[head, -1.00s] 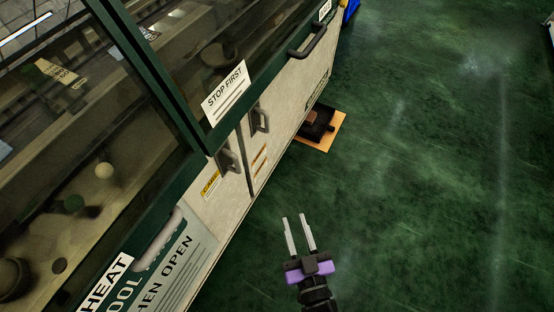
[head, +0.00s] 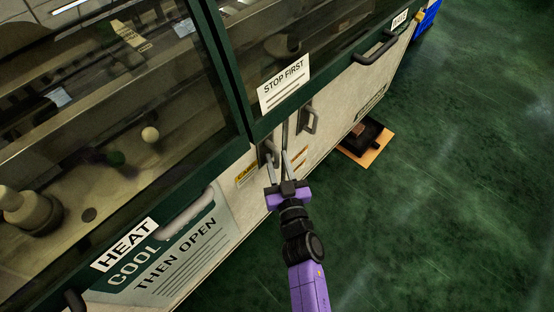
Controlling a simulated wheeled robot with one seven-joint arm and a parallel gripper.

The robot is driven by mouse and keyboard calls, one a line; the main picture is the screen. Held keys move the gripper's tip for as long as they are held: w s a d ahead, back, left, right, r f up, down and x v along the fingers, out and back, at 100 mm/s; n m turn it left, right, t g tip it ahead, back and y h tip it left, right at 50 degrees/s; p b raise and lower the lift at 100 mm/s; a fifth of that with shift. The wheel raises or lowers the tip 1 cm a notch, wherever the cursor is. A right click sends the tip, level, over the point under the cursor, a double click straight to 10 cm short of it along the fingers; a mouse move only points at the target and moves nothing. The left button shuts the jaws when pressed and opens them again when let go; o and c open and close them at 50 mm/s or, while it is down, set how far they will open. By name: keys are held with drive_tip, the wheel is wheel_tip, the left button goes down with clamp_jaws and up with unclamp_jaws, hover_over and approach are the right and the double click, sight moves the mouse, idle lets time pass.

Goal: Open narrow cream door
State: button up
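The narrow cream door (head: 245,196) is on the lower front of the machine, with a yellow caution label and a dark grey handle (head: 266,148). It looks shut. A second cream panel (head: 325,135) with its own handle (head: 310,120) is just to its right. My gripper (head: 276,155) is at the narrow door's handle, with its two pale fingers apart and pointing at the door front. The fingers partly hide the handle and the seam between the panels. I cannot tell whether they touch the handle.
Above is a green-framed glass cover with a "STOP FIRST" sign (head: 284,85) and a long handle (head: 376,48). A "HEAT" sign (head: 124,244) is at lower left. A dark object on an orange-brown board (head: 370,158) lies on the floor. The green floor (head: 450,200) at right is clear.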

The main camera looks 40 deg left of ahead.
drive_tip(key=shift+w+a, duration=0.3)
drive_tip(key=shift+a, duration=0.1)
drive_tip(key=shift+c, duration=0.2)
clamp_jaws()
idle(1.1)
